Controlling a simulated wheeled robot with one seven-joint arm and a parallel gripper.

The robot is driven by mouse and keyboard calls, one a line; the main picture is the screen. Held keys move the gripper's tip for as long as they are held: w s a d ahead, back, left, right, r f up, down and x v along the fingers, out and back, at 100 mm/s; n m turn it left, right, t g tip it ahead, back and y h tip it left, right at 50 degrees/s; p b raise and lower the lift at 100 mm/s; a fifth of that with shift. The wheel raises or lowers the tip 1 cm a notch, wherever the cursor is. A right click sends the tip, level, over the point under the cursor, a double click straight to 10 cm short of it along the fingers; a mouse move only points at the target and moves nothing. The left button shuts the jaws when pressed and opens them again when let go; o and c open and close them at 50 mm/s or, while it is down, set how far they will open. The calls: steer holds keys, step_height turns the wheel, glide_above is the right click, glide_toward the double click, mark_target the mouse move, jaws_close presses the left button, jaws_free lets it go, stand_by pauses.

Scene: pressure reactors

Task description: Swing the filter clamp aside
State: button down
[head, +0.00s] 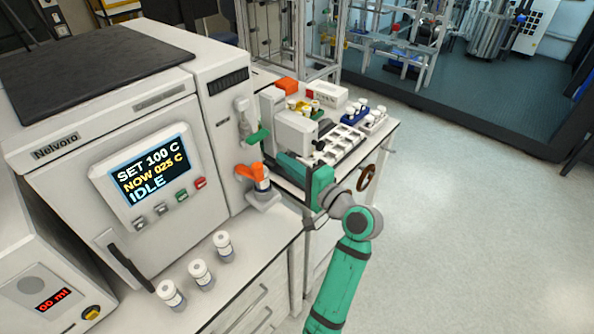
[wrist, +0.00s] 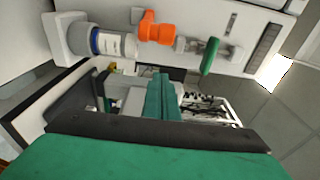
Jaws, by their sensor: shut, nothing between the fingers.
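An orange clamp (head: 252,172) sits on top of a clear vessel with a grey base (head: 263,198) at the right front of the white Nelvoro oven. In the wrist view the picture is turned, and the orange clamp (wrist: 155,28) lies to the right of the vessel (wrist: 112,44). A green lever (head: 258,135) on a metal fitting is above it; it also shows in the wrist view (wrist: 210,55). My gripper (head: 288,165) is right of the clamp and apart from it. In the wrist view its green fingers (wrist: 163,92) are together and empty.
The Nelvoro oven (head: 100,110) fills the left, with several white-capped vials (head: 199,272) on the bench before it. A side table (head: 385,140) behind my gripper holds a white device (head: 296,130) and small racks. Open floor (head: 480,220) is at the right.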

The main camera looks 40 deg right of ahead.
steer(key=shift+w+a, duration=0.3)
steer(key=shift+a, duration=0.7)
steer(key=shift+w+a, duration=0.25)
steer(key=shift+a, duration=0.7)
steer(key=shift+a, duration=0.1)
